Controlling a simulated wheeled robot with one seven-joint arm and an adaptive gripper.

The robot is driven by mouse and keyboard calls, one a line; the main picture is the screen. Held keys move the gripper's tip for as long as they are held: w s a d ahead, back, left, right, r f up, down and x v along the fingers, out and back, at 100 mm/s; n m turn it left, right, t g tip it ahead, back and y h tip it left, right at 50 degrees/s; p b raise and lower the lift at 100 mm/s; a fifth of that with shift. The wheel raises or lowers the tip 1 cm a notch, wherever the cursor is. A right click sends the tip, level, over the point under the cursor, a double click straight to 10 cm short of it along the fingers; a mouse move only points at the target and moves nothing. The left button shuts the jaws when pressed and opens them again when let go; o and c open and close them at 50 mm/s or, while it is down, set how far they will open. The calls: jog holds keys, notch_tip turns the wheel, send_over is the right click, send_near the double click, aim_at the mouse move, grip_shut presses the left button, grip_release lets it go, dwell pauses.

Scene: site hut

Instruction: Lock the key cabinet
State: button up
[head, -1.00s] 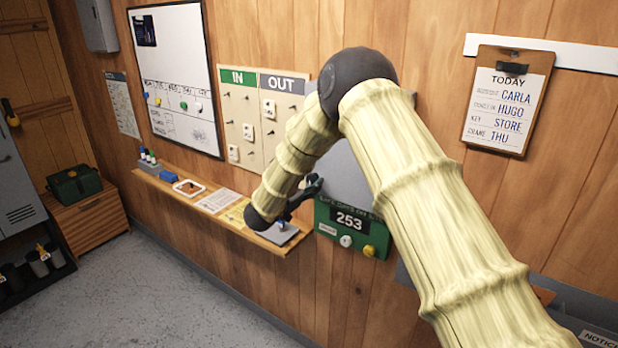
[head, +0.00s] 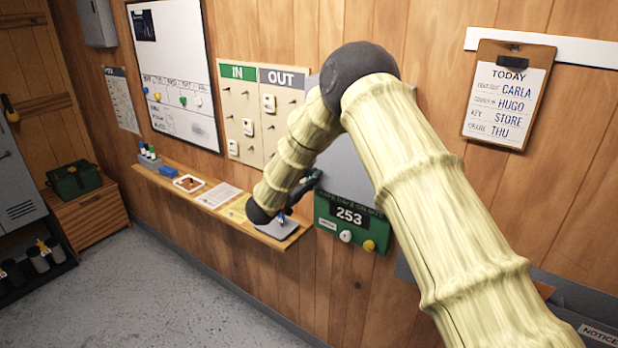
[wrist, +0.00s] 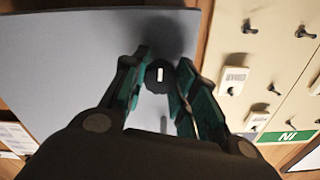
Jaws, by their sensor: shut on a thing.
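The key cabinet (head: 352,178) is a plain grey box front on the wood wall, partly hidden behind my arm in the head view. Its flat grey face (wrist: 70,65) fills the left and middle of the wrist view. A dark round lock knob (wrist: 160,76) with a short white mark sits between my fingertips. The mark runs nearly upright in the wrist view. My gripper (wrist: 163,72) is shut on this knob, close to the cabinet face. In the head view my gripper (head: 302,186) is small and dark at the cabinet's left side.
The IN/OUT board (head: 262,115) with pegs and tags hangs just left of the cabinet. A narrow shelf (head: 215,198) runs below it. A green 253 counter sign (head: 350,222) is under the cabinet. A clipboard (head: 507,97) hangs at right.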

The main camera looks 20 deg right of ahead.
jog(key=shift+f+m+b, duration=0.2)
jog(key=shift+m+b, duration=0.1)
jog(key=shift+b, duration=0.4)
jog(key=m+b, duration=1.6)
jog(key=b, duration=1.3)
jog(key=shift+m+b, duration=0.4)
jog(key=shift+b, duration=0.15)
jog(key=shift+r+m+b, duration=0.15)
jog(key=shift+m+b, duration=0.15)
jog(key=o, duration=1)
